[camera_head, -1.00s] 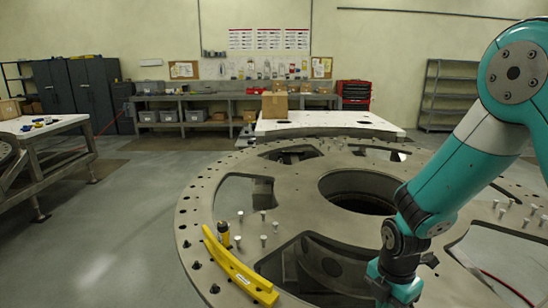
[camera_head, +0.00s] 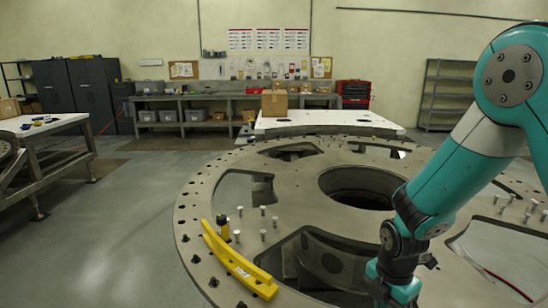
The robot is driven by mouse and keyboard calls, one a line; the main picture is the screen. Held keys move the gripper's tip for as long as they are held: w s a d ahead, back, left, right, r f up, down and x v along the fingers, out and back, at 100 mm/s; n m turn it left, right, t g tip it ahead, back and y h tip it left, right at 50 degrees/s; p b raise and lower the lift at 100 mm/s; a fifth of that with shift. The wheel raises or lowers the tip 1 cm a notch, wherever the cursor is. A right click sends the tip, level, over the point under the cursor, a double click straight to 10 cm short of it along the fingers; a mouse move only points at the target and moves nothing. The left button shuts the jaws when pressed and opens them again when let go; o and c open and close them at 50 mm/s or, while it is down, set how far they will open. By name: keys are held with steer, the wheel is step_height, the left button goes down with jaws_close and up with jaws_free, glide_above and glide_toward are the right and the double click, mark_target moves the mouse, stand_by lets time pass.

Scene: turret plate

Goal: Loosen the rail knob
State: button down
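The turret plate (camera_head: 300,193) is a large grey metal ring with cut-out openings and a round centre hole. A curved yellow rail (camera_head: 237,262) lies along its near left rim. A small upright knob (camera_head: 222,222) with a black top and a yellow lower part stands close beside the rail's far end; I cannot tell whether it is joined to the rail. My teal and grey arm comes in from the right and bends down over the near part of the plate. Its lower end runs to the bottom edge, well right of the rail and knob, and my gripper's fingers do not show.
Several light pegs (camera_head: 263,210) stand on the plate near the knob, and more at the right. Dark bolts line the left rim. Large openings (camera_head: 325,262) lie between rail and arm. A worktable (camera_head: 45,132) stands at far left; the floor (camera_head: 110,225) between is clear.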

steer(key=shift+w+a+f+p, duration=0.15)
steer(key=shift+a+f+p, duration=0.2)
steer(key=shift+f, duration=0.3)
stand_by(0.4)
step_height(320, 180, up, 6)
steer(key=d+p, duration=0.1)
steer(key=p, duration=0.4)
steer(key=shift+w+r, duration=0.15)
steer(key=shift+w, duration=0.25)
